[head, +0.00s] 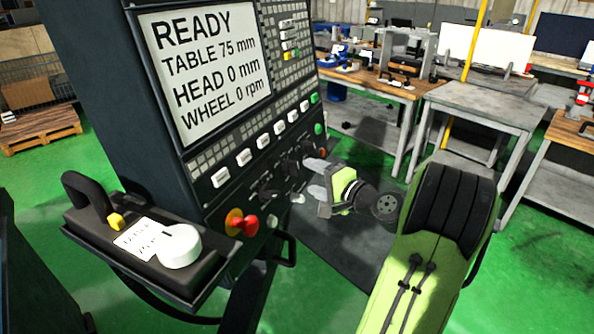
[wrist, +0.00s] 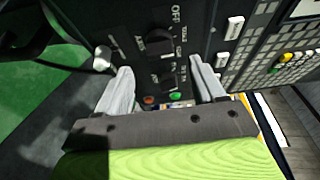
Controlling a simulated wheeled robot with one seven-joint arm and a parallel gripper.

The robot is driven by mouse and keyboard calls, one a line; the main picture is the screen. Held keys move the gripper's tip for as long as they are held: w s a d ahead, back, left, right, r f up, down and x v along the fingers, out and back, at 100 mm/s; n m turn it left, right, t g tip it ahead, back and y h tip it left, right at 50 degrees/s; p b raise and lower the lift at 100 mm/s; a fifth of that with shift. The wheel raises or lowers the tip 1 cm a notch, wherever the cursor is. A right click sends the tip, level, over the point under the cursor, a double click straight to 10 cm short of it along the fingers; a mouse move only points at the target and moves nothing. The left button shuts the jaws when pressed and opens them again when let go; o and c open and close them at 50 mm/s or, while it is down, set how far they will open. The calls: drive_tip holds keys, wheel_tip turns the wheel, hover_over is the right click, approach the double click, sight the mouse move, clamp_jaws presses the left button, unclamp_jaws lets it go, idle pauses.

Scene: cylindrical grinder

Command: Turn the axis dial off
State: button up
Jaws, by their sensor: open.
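The control panel carries black rotary dials. In the wrist view an upper dial (wrist: 158,40) sits by a label reading OFF, and a lower dial (wrist: 168,76) sits between my fingers. In the wrist view my gripper (wrist: 163,80) straddles the lower dial's area; contact cannot be told.
The screen (head: 205,65) reads READY, TABLE 75 mm, HEAD 0 mm, WHEEL 0 rpm. A red knob on a yellow base (head: 240,223) is low on the panel. A shelf (head: 190,283) with a white knob (head: 179,246) juts out left. Workbenches (head: 490,108) stand behind.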

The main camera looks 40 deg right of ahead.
sight(298, 171)
drive_tip(key=w, duration=0.4)
drive_tip(key=w+f, duration=0.1)
drive_tip(key=w, duration=0.1)
drive_tip(key=shift+w, duration=0.15)
drive_tip(key=c, duration=1)
drive_tip(key=shift+f, duration=0.15)
drive_tip(key=shift+c, duration=0.2)
